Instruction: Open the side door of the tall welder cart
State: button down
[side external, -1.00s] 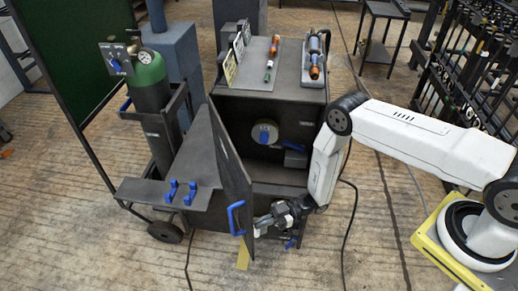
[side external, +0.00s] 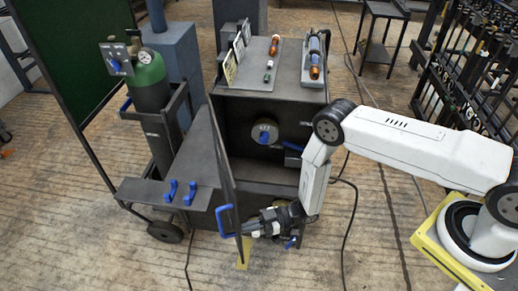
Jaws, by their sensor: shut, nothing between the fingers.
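The tall welder cart (side external: 268,97) stands in the middle of the side external view, a dark grey box with its front open. Its side door (side external: 224,170) is hinged on the left and stands swung out, seen nearly edge-on. A blue handle (side external: 225,221) sits on the door's outer face. Inside the cart are a round spool (side external: 265,131) and a blue part. My gripper (side external: 246,229) is shut and empty, with its tip at the inner face of the door near the free edge. Whether it touches the door is hard to tell.
A green gas cylinder (side external: 147,82) stands on the cart's left, beside a shelf with two blue hooks (side external: 181,191). Small tools lie on the cart top. A black cable (side external: 349,225) runs over the floor at right.

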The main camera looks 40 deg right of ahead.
jog(key=w+a+m+t+h, duration=0.1)
jog(key=w+a, duration=0.3)
jog(key=a, duration=0.5)
jog(key=shift+a+m+t, duration=0.15)
jog(key=shift+m+t, duration=0.35)
jog(key=shift+t, duration=0.4)
jog(key=s+a+v, duration=0.1)
jog(key=v, duration=1.3)
jog(key=shift+s+r, duration=0.2)
jog(key=shift+s, duration=0.1)
